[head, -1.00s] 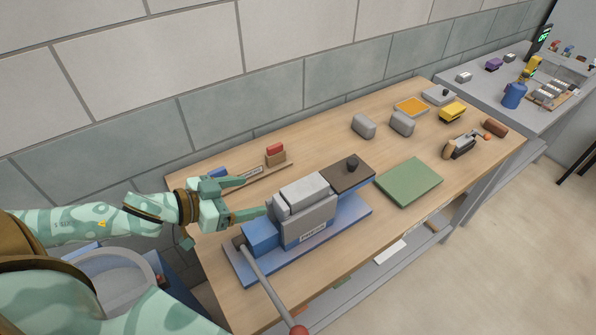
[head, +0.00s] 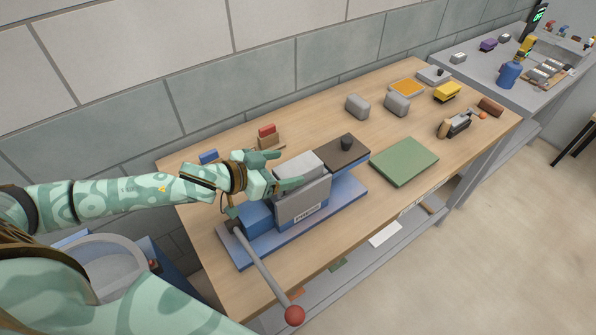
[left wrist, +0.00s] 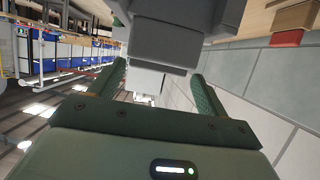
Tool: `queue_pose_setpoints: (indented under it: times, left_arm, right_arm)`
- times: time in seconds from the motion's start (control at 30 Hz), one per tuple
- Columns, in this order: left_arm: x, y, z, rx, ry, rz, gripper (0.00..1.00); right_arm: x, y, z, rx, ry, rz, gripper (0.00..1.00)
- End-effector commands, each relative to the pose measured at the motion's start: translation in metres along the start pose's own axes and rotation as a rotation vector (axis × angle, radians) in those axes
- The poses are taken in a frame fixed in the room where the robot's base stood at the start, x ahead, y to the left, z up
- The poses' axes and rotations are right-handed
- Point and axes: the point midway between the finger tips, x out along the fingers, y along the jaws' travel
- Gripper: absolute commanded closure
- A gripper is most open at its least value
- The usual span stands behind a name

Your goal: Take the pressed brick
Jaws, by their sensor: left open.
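The press (head: 303,206) has a blue base, a grey box with a label and a lever ending in a red ball (head: 294,315). A light grey block, which looks like the pressed brick (head: 302,162), stands at the top of the box. Its dark lid (head: 343,150) with a black knob lies to the right of it. My left gripper (head: 288,168) is open at the block's left end, fingers pointing right. In the left wrist view, grey surfaces show between and beyond the fingers (left wrist: 158,72); I cannot tell if they touch. My right gripper is not in view.
A bucket (head: 105,270) stands at the left.

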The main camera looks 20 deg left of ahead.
Motion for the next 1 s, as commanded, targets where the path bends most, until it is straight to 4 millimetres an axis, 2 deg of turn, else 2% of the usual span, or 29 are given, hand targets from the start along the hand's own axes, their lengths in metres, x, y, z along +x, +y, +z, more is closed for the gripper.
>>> queue_pose_setpoints:
  times: [0.23,0.33,0.53,0.57,0.77,0.8,1.0]
  left_arm:
    - [0.04,0.005,0.001,0.0,0.002,0.0,0.24]
    - [0.046,0.005,0.002,0.0,0.001,0.0,0.24]
    - [0.047,0.005,0.002,0.0,0.0,0.001,0.24]
    - [0.047,0.005,0.002,0.0,0.0,0.001,0.29]
    - [0.047,0.005,0.002,0.0,0.0,0.0,0.85]
    - [0.047,0.005,0.0,0.0,0.003,0.001,0.88]
    - [0.046,0.005,0.0,0.0,0.003,0.0,0.88]
  right_arm:
    - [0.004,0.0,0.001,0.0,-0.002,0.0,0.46]
    - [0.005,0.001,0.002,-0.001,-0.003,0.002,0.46]
    - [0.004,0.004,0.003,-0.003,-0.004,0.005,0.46]
    - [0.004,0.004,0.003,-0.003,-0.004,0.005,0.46]
    - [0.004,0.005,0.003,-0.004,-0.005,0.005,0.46]
    - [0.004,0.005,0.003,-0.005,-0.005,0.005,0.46]
    - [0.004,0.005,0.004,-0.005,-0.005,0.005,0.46]
